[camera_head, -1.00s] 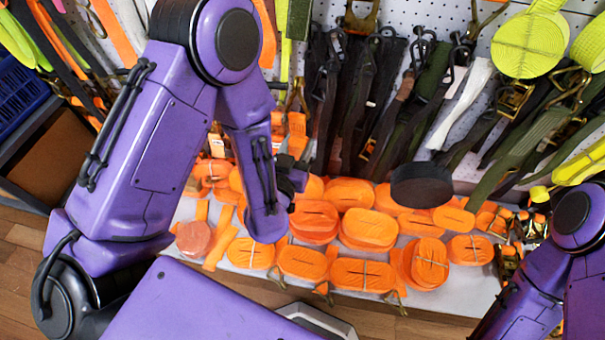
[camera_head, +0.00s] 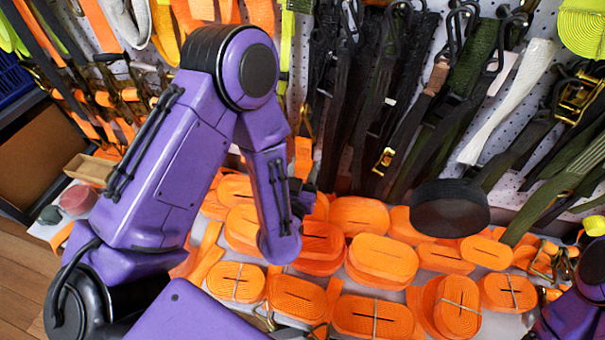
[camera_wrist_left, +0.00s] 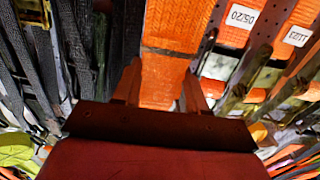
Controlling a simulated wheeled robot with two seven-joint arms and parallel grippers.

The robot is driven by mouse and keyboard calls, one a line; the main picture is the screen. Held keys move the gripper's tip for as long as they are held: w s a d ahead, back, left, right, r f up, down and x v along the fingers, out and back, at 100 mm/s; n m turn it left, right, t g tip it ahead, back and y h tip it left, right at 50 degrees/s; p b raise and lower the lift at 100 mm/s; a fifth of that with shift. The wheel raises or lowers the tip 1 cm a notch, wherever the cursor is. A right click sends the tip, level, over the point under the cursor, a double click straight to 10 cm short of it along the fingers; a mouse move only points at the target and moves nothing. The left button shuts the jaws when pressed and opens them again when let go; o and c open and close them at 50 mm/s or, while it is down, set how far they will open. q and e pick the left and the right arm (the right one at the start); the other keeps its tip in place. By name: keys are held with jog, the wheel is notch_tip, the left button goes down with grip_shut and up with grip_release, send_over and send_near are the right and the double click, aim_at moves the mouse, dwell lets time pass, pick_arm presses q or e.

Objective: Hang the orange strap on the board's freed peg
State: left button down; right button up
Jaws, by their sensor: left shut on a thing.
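My left gripper (camera_head: 303,192) is largely hidden behind its own purple arm, low in front of the board. In the left wrist view its two fingers (camera_wrist_left: 163,85) are closed about an orange strap (camera_wrist_left: 165,78), which runs up between them. A short upright piece of this orange strap (camera_head: 303,157) shows above the gripper in the head view. The white perforated board (camera_head: 525,75) stands behind, hung with straps. I cannot pick out the free peg. My right gripper is out of view; only part of my right arm shows at the lower right.
Several coiled orange straps (camera_head: 382,262) cover the shelf below the board. A round black object (camera_head: 450,208) stands out in front of the hanging dark straps (camera_head: 400,110). A small wooden box (camera_head: 90,170) is at left.

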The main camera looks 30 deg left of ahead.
pick_arm(q)
jog(key=f+x, duration=0.1)
jog(key=x, duration=0.6)
jog(key=shift+f+b, duration=0.35)
dwell(0.6)
jog(key=c, duration=0.5)
grip_release()
jog(key=shift+c, duration=0.2)
jog(key=v, duration=1)
jog(key=shift+s, duration=0.3)
